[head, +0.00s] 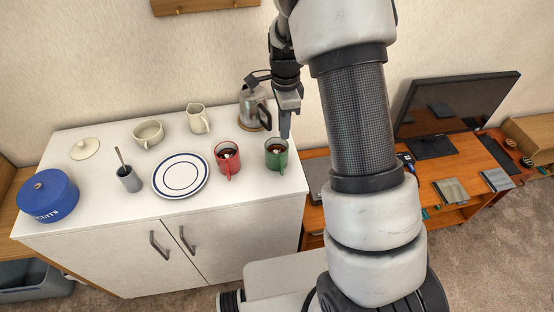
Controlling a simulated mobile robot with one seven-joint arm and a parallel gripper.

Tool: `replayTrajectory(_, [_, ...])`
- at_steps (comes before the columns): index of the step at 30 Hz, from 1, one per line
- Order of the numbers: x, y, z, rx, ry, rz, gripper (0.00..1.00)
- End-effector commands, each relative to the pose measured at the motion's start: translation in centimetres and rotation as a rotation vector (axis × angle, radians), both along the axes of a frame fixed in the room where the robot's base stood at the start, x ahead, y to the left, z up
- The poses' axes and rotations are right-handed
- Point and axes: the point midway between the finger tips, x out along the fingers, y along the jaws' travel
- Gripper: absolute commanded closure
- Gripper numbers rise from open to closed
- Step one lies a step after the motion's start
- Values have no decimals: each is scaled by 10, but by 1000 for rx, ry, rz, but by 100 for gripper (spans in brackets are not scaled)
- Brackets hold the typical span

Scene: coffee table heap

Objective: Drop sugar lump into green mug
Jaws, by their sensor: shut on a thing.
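The green mug (277,159) stands upright near the right end of the white cabinet top, its handle toward the front. It holds dark liquid with a small pale patch whose nature I cannot make out. My gripper (285,134) points down just above the mug's far right rim. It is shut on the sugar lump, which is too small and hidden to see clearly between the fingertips.
A red mug (223,162) with dark liquid stands just left of the green one. A glass coffee pot (246,117) is behind. A plate (180,191), grey pot with spoon (129,180), cream bowl (148,144), jug (199,125) and blue tin (48,198) stand further left.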

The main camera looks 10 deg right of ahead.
Motion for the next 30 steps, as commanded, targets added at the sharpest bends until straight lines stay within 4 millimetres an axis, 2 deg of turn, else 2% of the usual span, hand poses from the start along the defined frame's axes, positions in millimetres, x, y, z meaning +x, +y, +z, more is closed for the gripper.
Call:
replayTrajectory(1, [0, 0, -12, 0, 1, 0, 100])
replayTrajectory(6, [0, 0, -30, 0, 1, 1, 100])
replayTrajectory(17, [0, 0, -35, 0, 0, 1, 100])
replayTrajectory(18, [0, 0, -35, 0, 0, 1, 85])
replayTrajectory(21, [0, 0, -35, 0, 0, 1, 69])
replayTrajectory(30, [0, 0, -34, 0, 0, 1, 67])
